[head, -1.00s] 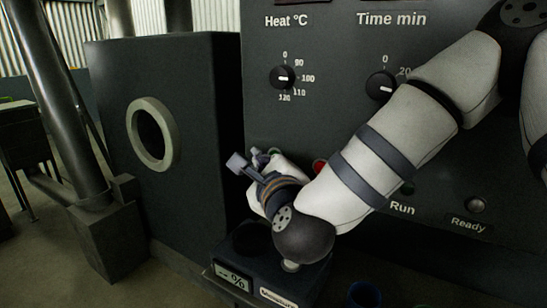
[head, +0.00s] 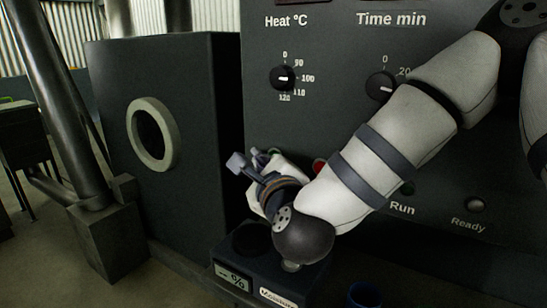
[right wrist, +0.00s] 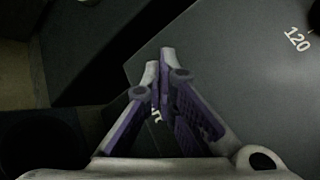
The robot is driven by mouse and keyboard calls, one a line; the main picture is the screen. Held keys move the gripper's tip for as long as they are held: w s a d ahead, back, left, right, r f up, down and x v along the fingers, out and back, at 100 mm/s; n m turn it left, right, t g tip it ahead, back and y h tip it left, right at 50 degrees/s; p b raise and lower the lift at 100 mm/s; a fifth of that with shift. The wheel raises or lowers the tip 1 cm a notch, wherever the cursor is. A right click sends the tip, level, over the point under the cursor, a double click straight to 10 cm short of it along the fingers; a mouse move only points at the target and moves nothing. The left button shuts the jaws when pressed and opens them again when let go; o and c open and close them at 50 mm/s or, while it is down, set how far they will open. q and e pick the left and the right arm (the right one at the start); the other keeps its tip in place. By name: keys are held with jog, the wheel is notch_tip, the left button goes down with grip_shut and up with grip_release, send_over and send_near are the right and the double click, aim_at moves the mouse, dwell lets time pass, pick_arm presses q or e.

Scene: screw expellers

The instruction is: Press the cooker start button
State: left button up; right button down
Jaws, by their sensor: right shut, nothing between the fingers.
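The cooker panel (head: 335,120) is a dark upright face with a heat knob (head: 284,78) and a time knob (head: 380,86). A green button (head: 274,152) shows partly behind my right gripper (head: 246,160), and a red button (head: 319,165) shows partly behind my right arm. My right gripper is shut and empty, in front of the panel's lower left edge. In the right wrist view the closed fingertips (right wrist: 160,62) lie over the dark panel (right wrist: 225,60), with part of a white label between the fingers. Contact with the button cannot be told. My left gripper is not in view.
A dark moisture meter (head: 232,276) with a round well stands below the gripper. A blue cup (head: 364,295) is at the bottom. A dark housing with a pale ring (head: 153,134) stands left. Run and Ready lamps (head: 476,205) are lower right.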

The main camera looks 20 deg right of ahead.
jog(key=shift+d, duration=0.1)
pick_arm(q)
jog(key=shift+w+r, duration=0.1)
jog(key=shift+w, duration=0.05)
pick_arm(e)
jog(key=shift+w+d, duration=0.25)
jog(key=shift+w, duration=0.05)
jog(key=shift+w+d, duration=0.25)
jog(key=shift+d, duration=0.1)
dwell(0.7)
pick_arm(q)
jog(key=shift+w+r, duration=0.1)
pick_arm(e)
jog(key=shift+s+a, duration=0.1)
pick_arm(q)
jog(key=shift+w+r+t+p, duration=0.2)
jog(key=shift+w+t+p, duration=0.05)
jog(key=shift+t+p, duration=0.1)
pick_arm(e)
jog(key=shift+s+a, duration=0.45)
jog(key=shift+a, duration=0.1)
jog(key=shift+a, duration=0.1)
